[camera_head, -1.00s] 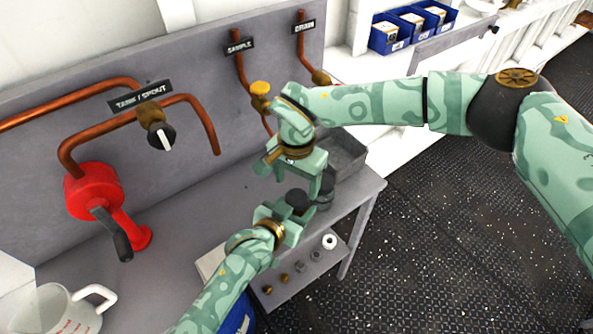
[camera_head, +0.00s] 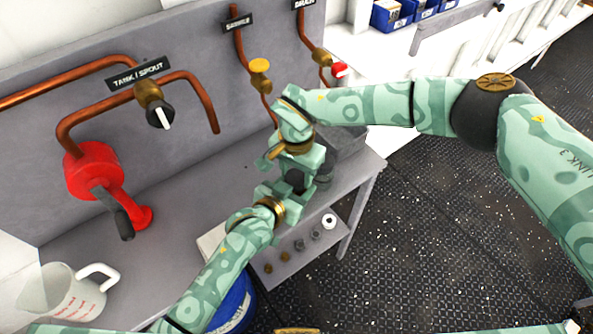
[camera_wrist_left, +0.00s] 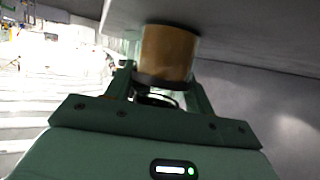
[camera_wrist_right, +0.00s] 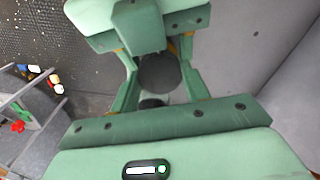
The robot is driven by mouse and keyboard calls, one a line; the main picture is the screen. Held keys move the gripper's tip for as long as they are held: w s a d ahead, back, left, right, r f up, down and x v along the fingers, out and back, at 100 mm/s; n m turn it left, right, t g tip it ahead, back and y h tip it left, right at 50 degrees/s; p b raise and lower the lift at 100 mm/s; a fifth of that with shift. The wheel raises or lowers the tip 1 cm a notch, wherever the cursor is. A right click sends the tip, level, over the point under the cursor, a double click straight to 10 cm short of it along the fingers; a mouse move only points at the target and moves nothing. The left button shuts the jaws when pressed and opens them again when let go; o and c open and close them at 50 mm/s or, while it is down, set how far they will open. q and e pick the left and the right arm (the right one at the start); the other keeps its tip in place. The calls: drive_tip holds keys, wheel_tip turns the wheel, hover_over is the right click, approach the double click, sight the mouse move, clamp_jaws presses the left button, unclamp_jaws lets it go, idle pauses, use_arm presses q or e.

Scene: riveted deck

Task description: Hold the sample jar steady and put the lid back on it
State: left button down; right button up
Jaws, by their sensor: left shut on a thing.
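The sample jar (camera_wrist_left: 168,52), clear with amber contents, shows in the left wrist view between the fingers of my left gripper (camera_wrist_left: 160,88), which is shut on it. A dark band crosses the jar's end nearest the camera. My right gripper (camera_wrist_right: 158,68) meets the left gripper (camera_head: 278,192) from above in the head view. A round black disc (camera_wrist_right: 160,73), which looks like the lid, lies between the right fingers; the same dark piece shows between the grippers in the head view (camera_head: 295,180). Whether the right fingers press on it, and whether it touches the jar, is hidden.
A grey bin (camera_head: 345,150) stands at the bench's right end, behind the grippers. Copper pipes with valves (camera_head: 154,103) and a red pump (camera_head: 95,170) line the back. A measuring jug (camera_head: 62,295) is at lower left. Small fittings (camera_head: 300,245) sit on the shelf below.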

drive_tip(key=m, duration=0.5)
drive_tip(key=shift+m, duration=0.4)
drive_tip(key=m, duration=0.4)
drive_tip(key=o, duration=1.1)
drive_tip(key=shift+r, duration=2.25)
